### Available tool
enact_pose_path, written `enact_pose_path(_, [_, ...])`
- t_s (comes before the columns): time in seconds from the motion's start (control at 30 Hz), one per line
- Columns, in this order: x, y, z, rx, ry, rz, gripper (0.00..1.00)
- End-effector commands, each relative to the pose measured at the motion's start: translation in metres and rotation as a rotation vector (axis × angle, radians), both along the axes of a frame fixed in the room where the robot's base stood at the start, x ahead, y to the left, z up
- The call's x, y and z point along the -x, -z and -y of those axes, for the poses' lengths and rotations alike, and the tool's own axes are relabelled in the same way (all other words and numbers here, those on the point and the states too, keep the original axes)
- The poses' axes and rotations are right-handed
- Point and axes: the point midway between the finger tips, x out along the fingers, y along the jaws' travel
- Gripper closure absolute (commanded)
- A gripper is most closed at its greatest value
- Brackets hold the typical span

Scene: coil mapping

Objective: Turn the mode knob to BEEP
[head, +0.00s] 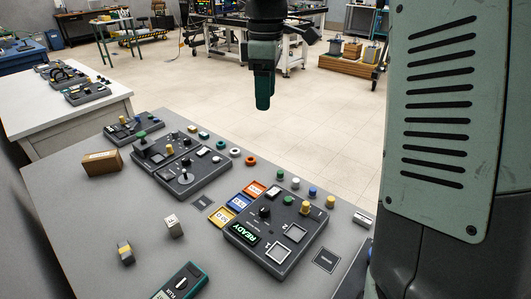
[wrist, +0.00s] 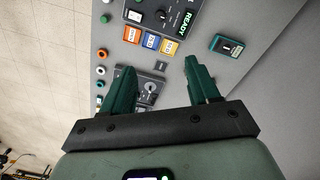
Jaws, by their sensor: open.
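The dark control panel (head: 270,258) stands at the right front of the grey table, with a lit READY display (head: 240,231). A black knob (head: 264,211), which may be the mode knob, sits at its left; its labels are too small to read. In the wrist view the same panel's knob (wrist: 161,16) and READY display (wrist: 184,22) show at the top. My gripper (head: 263,104) hangs high beyond the table's back edge, apart from the panel. In the wrist view its two green fingers (wrist: 158,72) are spread with nothing between them.
Orange, blue and yellow cards (head: 238,204) lie left of the panel. A second panel (head: 188,174), a cardboard box (head: 102,163), a white block (head: 174,226) and a teal-edged meter (head: 181,283) share the table (head: 75,222). Several coloured caps and rings line its back edge.

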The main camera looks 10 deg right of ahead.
Motion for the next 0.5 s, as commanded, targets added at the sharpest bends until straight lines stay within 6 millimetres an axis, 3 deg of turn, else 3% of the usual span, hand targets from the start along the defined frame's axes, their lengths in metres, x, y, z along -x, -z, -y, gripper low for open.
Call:
enact_pose_path(0.03, [0.004,0.049,0.001,0.0,-0.002,-0.023,0.4])
enact_pose_path(0.1, [0.004,0.108,0.0,-0.002,-0.004,-0.025,0.4])
enact_pose_path(0.2, [0.004,0.179,-0.001,-0.001,-0.004,-0.02,0.4])
enact_pose_path(0.33, [0.002,0.23,-0.001,-0.001,-0.003,-0.01,0.4])
enact_pose_path(0.5, [0.0,0.255,-0.001,0.0,-0.001,-0.004,0.4])
